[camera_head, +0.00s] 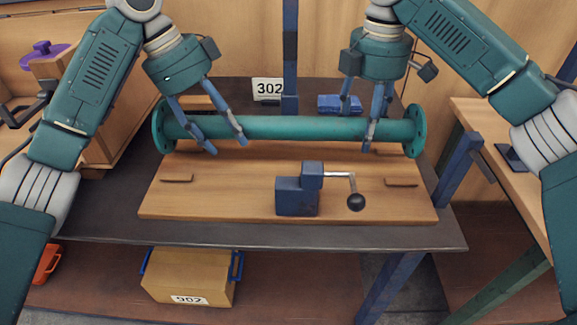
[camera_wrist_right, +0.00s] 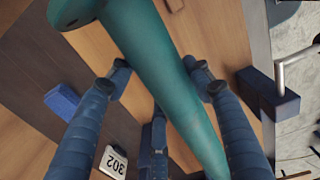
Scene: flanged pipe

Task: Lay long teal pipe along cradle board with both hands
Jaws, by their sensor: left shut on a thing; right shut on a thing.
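The long teal pipe (camera_head: 300,128) with a round flange at each end lies level, left to right, over the rear part of the wooden cradle board (camera_head: 240,200). My left gripper (camera_head: 226,146) is shut on the pipe near its left flange. My right gripper (camera_head: 369,140) is shut on the pipe near its right flange. In the right wrist view the pipe (camera_wrist_right: 165,75) passes between the fingers of my right gripper (camera_wrist_right: 160,90). Whether the pipe touches the board or hangs just above it, I cannot tell.
A blue clamp block (camera_head: 297,195) with a crank handle and dark knob (camera_head: 356,202) stands at the board's front middle. A blue post (camera_head: 290,60) and a 302 sign (camera_head: 268,88) are behind the pipe. A blue block (camera_head: 339,104) lies behind it. A box (camera_head: 190,275) sits below.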

